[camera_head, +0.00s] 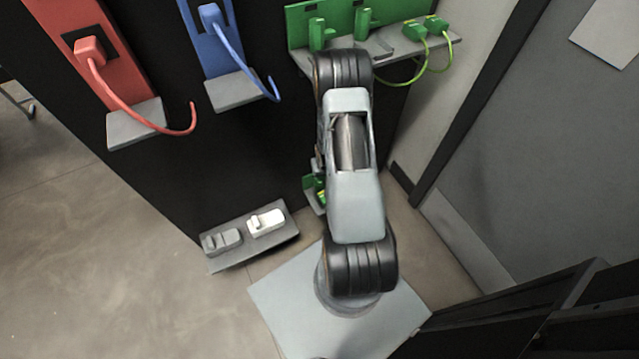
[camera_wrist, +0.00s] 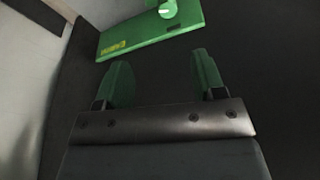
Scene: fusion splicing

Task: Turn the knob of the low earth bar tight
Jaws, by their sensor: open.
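The low earth bar (camera_head: 312,198) is a green piece on the dark panel in the head view, mostly hidden behind my arm. In the wrist view a green plate with a yellow label, which looks like this bar (camera_wrist: 150,38), lies ahead at the top. A green rounded part with a pale end, perhaps the knob (camera_wrist: 184,14), stands on it and is cut by the top edge. My gripper (camera_wrist: 163,78) is open, with its two green-padded fingers apart and nothing between them. The plate and the knob-like part are beyond the fingertips. My gripper is hidden in the head view.
A low grey shelf (camera_head: 222,262) with a grey and a white block is left of my arm. Above are a red unit (camera_head: 85,40) and a blue unit (camera_head: 212,45) with hanging cables, and a green panel (camera_head: 340,14) with a shelf. A grey door (camera_head: 540,150) is at right.

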